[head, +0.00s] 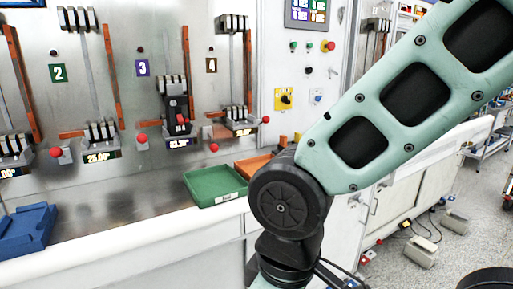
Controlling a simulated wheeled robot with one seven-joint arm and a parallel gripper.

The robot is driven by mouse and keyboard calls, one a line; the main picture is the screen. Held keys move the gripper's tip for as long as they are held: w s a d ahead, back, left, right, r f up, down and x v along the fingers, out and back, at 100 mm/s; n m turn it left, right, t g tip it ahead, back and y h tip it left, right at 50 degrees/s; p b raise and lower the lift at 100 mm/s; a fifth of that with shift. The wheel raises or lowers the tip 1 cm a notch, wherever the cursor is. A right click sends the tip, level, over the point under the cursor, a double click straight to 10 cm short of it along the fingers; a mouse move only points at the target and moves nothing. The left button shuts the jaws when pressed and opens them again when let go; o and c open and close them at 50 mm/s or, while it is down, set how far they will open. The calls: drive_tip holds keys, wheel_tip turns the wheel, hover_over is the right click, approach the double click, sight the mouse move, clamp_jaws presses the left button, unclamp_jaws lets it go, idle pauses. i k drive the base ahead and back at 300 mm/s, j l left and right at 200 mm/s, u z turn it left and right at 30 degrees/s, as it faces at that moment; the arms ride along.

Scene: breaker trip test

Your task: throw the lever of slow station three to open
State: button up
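Station three, marked by a purple plate with a 3 (143,68), is in the middle of the wall panel. Below the block is a dark unit with a red part (173,110), and beneath that a lit readout (180,143) too small to read surely. Red ball knobs stand to its left (141,138) and right (214,147); I cannot tell which belongs to its lever. My arm crosses the right side, and my gripper is not in view.
Station two (58,73) and station four (211,65) flank it. A green tray (215,185), an orange tray (254,164) and a blue tray (26,230) lie on the ledge below. The ledge's middle is clear. Switches and a screen (306,13) are right of the stations.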

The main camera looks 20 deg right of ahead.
sight(214, 147)
drive_tip(key=i+j+u, duration=0.1)
drive_tip(key=i+j, duration=0.6)
